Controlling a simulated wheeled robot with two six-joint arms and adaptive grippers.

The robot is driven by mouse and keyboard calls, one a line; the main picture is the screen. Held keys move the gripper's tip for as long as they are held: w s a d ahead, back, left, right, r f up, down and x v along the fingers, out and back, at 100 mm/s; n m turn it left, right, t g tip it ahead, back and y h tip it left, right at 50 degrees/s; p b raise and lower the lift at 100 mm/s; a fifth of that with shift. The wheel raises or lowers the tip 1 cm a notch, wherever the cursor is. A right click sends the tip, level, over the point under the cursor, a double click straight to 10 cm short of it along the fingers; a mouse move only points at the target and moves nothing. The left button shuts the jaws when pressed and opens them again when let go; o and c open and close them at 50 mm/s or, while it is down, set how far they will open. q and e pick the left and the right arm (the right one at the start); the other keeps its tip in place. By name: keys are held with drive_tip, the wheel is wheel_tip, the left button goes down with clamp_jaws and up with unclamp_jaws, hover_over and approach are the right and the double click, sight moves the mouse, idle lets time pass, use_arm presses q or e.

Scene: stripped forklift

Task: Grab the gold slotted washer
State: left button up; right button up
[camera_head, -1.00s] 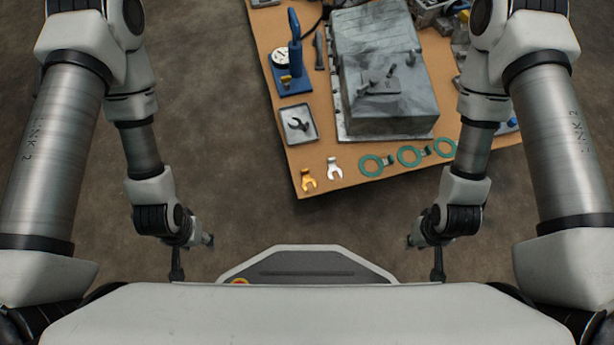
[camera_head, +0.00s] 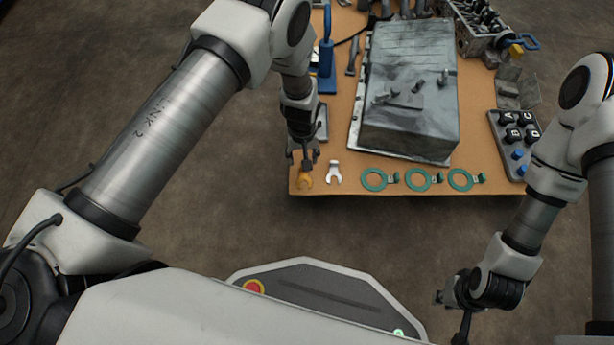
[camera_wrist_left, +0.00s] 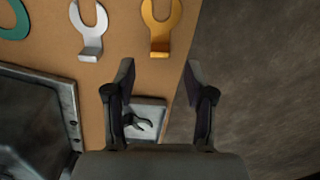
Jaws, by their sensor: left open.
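The gold slotted washer (camera_head: 305,180) lies flat near the front left corner of the table. It also shows at the top of the left wrist view (camera_wrist_left: 160,28), with its slot facing away from my fingers. My left gripper (camera_head: 302,157) is just behind the washer in the head view. In the left wrist view my left gripper (camera_wrist_left: 158,75) is open and empty, its fingertips spread wide and short of the washer's tab. My right gripper (camera_head: 452,305) is off the table at the lower right; its fingers are too small and dark to read.
A silver slotted washer (camera_head: 333,172) lies close beside the gold one. Several green rings (camera_head: 418,180) lie along the front edge of the table (camera_head: 400,190). A large grey metal block (camera_head: 410,90) stands behind. A small tray (camera_wrist_left: 146,118) with a dark part sits under my left gripper.

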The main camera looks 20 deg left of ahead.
sight(304, 178)
use_arm(q)
wheel_tip(304, 178, down, 5)
drive_tip(key=b, duration=0.2)
drive_tip(key=shift+r+b, duration=0.2)
drive_tip(key=shift+b, duration=0.1)
drive_tip(key=shift+r, duration=0.2)
clamp_jaws()
